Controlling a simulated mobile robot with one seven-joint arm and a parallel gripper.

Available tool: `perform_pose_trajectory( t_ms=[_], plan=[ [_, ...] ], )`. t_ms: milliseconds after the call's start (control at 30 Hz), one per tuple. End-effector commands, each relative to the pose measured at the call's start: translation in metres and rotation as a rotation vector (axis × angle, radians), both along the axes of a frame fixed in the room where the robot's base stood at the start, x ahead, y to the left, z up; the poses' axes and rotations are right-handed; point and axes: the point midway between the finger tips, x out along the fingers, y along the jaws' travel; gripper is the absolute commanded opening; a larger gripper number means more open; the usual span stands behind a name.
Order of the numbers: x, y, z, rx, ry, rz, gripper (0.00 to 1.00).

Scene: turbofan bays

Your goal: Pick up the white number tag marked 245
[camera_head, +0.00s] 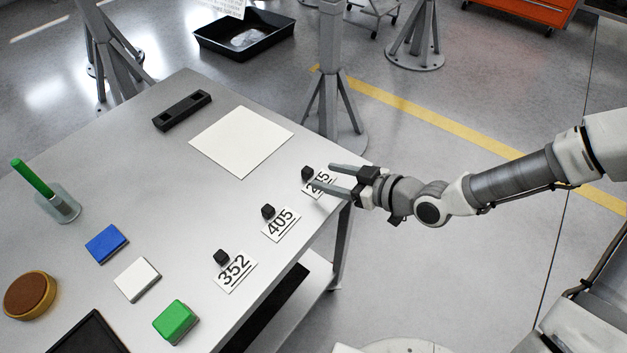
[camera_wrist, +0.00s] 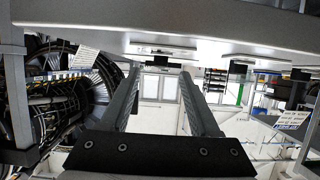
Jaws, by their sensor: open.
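The white number tag marked 245 (camera_head: 322,186) is at the right edge of the grey table in the head view. A small black block (camera_head: 307,173) sits at its far end. My gripper (camera_head: 321,174) is open, with its two fingers pointing left over the tag. The fingers cover part of the tag and its digits. I cannot tell the height of the fingers above it. In the wrist view, both fingers of my gripper (camera_wrist: 160,75) stand apart with nothing seen held between them.
Tags 405 (camera_head: 281,225) and 352 (camera_head: 235,271), each with a black block, lie along the same edge of the table (camera_head: 160,200). A white sheet (camera_head: 241,141) lies behind. A green block (camera_head: 175,321) is near the front. A grey stand (camera_head: 335,110) rises beyond the table.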

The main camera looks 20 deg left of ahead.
Motion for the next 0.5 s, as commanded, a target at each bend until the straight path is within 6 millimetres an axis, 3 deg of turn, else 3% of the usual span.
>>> perform_pose_trajectory(
  t_ms=[367, 500],
  plan=[
    [0.007, 0.026, -0.01, 0.0, -0.001, 0.001, 0.62],
    [0.011, 0.044, -0.013, 0.001, 0.0, 0.002, 0.62]
  ],
)
